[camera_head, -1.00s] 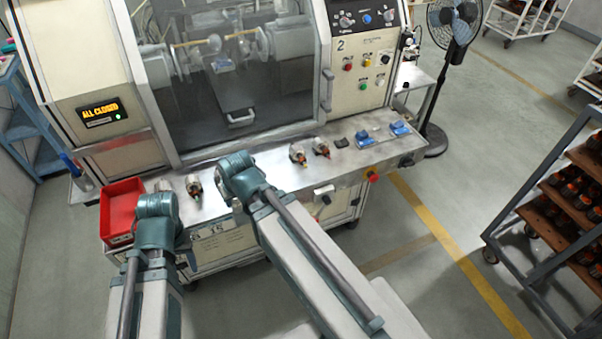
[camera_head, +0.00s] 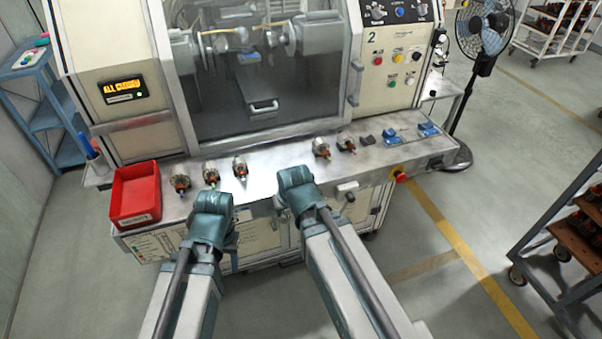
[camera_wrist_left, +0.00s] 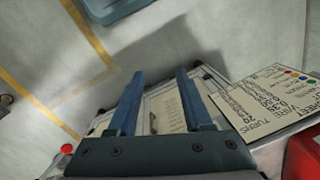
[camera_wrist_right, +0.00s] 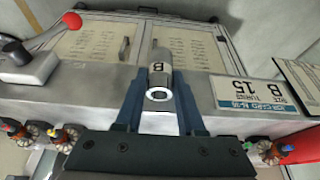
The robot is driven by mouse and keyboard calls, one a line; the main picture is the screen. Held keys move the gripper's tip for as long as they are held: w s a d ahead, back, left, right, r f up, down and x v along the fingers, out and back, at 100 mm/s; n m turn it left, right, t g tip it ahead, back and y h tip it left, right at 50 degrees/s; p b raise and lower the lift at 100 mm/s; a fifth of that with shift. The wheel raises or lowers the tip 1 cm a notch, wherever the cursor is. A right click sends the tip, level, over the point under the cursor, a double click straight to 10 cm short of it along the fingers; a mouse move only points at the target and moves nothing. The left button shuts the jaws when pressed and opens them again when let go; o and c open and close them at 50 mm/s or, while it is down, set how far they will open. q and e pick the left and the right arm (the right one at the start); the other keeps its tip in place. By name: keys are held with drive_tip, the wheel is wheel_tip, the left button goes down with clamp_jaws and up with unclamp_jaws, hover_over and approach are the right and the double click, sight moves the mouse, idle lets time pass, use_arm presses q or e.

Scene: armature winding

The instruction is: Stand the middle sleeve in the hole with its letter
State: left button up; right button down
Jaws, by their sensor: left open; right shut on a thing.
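My right gripper (camera_wrist_right: 160,88) is shut on a grey metal sleeve (camera_wrist_right: 165,62) marked with the letter B, seen in the right wrist view with its round, open end toward the camera. A blue-and-white card reading B 15 (camera_wrist_right: 253,92) is on the machine front beside it. My left gripper (camera_wrist_left: 158,72) is open and empty, in front of the bench. I cannot make out a lettered hole or other sleeves.
A red bin (camera_head: 135,194) stands at the bench's left end. Several copper-wound armatures (camera_head: 240,168) lie along the steel bench (camera_head: 265,160), with blue fixtures (camera_head: 391,136) at right. A red-knobbed lever (camera_wrist_right: 40,58) shows near the right gripper. The winding machine (camera_head: 260,70) stands behind.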

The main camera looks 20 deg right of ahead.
use_arm(q)
wheel_tip(320, 180, down, 10)
drive_tip(key=b, duration=0.8)
drive_tip(key=shift+o, duration=0.7)
drive_tip(key=shift+f+b, duration=0.2)
drive_tip(key=shift+b, duration=0.25)
use_arm(e)
wheel_tip(320, 180, down, 10)
use_arm(q)
drive_tip(key=shift+o, duration=0.7)
drive_tip(key=shift+r, duration=0.25)
wheel_tip(320, 180, up, 21)
drive_tip(key=p, duration=2.2)
drive_tip(key=shift+r, duration=0.2)
use_arm(e)
drive_tip(key=d+r+m, duration=0.1)
drive_tip(key=d+r, duration=0.2)
drive_tip(key=r, duration=0.4)
drive_tip(key=d+r, duration=0.3)
drive_tip(key=r, duration=0.4)
drive_tip(key=d+r+m+h, duration=0.1)
drive_tip(key=d+r, duration=0.1)
drive_tip(key=r, duration=0.5)
drive_tip(key=shift+w+d+r+m, duration=0.2)
drive_tip(key=shift+d+m, duration=0.1)
drive_tip(key=shift+d, duration=0.1)
